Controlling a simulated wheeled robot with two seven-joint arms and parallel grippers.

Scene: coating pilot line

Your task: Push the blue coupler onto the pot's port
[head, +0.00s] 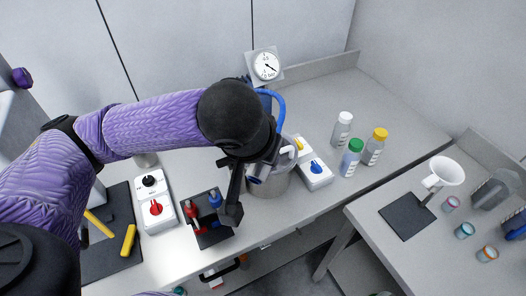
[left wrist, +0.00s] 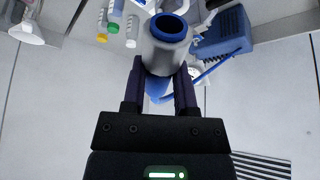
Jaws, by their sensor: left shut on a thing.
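My left gripper (head: 246,180) reaches down from the left in front of the metal pot (head: 270,187). In the left wrist view, its two fingers (left wrist: 160,85) are shut on the blue coupler (left wrist: 168,52), a grey cylinder with a blue ring around its open end. A blue hose (head: 278,104) loops behind the wrist in the head view. The arm and gripper hide part of the pot. I cannot make out the pot's port, or whether the coupler touches it. My right gripper is not in view.
A black holder (head: 214,238) with red and blue fittings stands left of the pot. White knob boxes (head: 158,217) (head: 318,181) flank them. Several bottles (head: 352,160) stand to the right. A pressure gauge (head: 266,66) is behind. The back right bench is clear.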

